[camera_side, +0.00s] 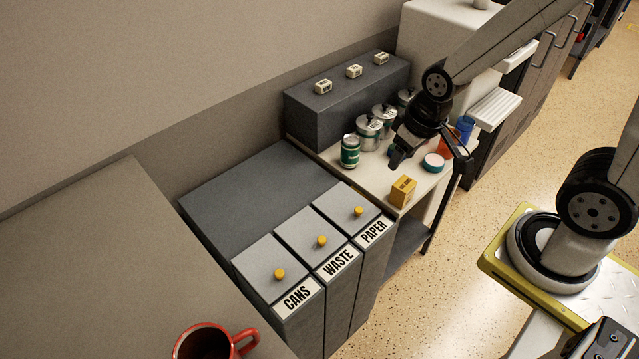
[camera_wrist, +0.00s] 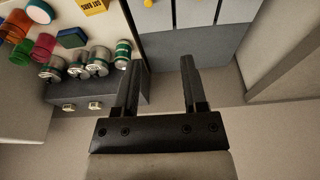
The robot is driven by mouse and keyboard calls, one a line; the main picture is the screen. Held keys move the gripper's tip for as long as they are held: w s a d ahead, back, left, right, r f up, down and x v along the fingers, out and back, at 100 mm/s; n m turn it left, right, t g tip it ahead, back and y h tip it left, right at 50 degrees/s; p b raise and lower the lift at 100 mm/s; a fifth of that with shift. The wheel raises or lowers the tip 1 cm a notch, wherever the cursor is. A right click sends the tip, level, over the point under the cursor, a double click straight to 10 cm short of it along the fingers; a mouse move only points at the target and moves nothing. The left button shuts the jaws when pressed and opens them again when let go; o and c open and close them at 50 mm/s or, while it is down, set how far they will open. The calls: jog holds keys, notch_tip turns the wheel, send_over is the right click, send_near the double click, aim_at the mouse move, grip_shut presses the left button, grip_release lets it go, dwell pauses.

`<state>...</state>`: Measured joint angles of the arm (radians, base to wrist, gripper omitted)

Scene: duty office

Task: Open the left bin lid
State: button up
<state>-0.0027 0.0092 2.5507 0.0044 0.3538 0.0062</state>
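Three grey bins stand in a row in the side view, each with a flat closed lid and a yellow knob. The left bin (camera_side: 298,327) is labelled CANS, and its lid (camera_side: 262,262) is shut with a yellow knob (camera_side: 279,273) on it. The WASTE lid (camera_side: 305,230) and the PAPER lid (camera_side: 345,200) are shut too. My gripper (camera_side: 397,160) is over the small table, right of the bins and apart from the knobs. In the wrist view my gripper (camera_wrist: 158,75) has its fingers wide apart with nothing between them. Parts of the lids show at that view's top edge.
The table (camera_side: 415,178) holds several cans (camera_side: 350,151), a yellow box (camera_side: 402,191), a teal-edged round item (camera_side: 433,162) and coloured cups. A dark grey box (camera_side: 305,112) with white blocks stands behind. A red mug (camera_side: 205,343) is at the front. Space above the lids is clear.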

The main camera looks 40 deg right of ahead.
jog(key=shift+o, duration=0.3)
jog(key=shift+w+a+f, duration=0.1)
jog(key=shift+w+a, duration=0.05)
jog(key=shift+w, duration=0.1)
jog(key=m+g+y, duration=0.3)
jog(key=m+g, duration=0.3)
jog(key=m, duration=0.3)
send_near(279, 272)
jog(key=shift+s+a+f, duration=0.1)
jog(key=shift+s+f, duration=0.2)
jog(key=shift+f, duration=0.1)
jog(key=shift+x, duration=3.9)
jog(key=shift+w, duration=0.1)
grip_shut()
